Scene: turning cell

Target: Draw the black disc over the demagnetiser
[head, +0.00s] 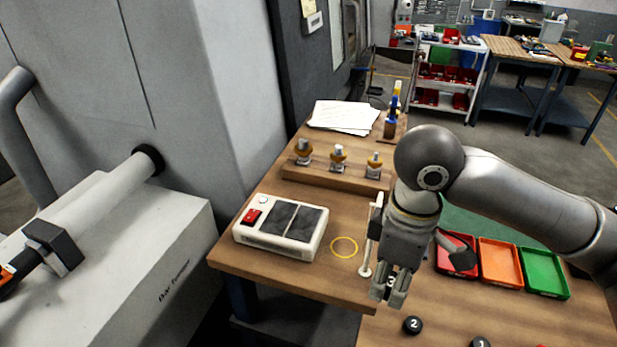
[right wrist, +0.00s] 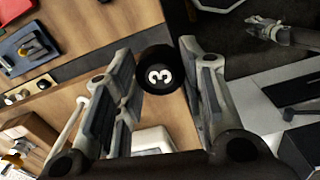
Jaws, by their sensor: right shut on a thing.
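The demagnetiser (head: 275,243) is a white box with a red switch and two dark pads on top. It sits on the wooden bench at the left in the head view. My right gripper (head: 389,292) is to the right of the demagnetiser, pointing down. It is shut on a black disc marked 3 (right wrist: 158,72), which shows between its fingers in the right wrist view. In the head view the disc is mostly hidden by the fingers. My left gripper is not in view.
A yellow ring (head: 344,247) is marked on the bench between the demagnetiser and my gripper. Black discs 2 (head: 412,325) and 1 (head: 480,342) lie nearer. A wooden rack (head: 333,178) stands behind; red (head: 457,255), orange (head: 500,263) and green (head: 543,272) trays are at right.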

